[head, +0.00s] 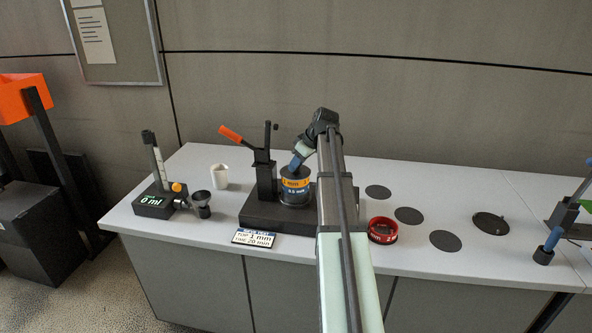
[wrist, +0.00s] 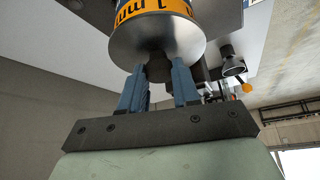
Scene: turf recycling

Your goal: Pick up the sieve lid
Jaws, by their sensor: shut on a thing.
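The sieve stack (head: 296,193) stands on a dark base on the table, with a yellow "1 mm" band above a blue lower band. The sieve lid (wrist: 150,42) is a silver disc with a dark knob, at the top of the stack next to the yellow band. My gripper (wrist: 158,76) is shut on that knob, with a blue finger on each side. In the head view my gripper (head: 297,164) comes down onto the top of the stack. I see no clear gap between lid and stack.
A black stand with an orange lever (head: 231,133) rises just left of the stack. Further left are a white cup (head: 220,176) and a "0 ml" device (head: 153,204). A small sign (head: 254,238) is in front. A red ring (head: 383,231) and several dark discs lie right.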

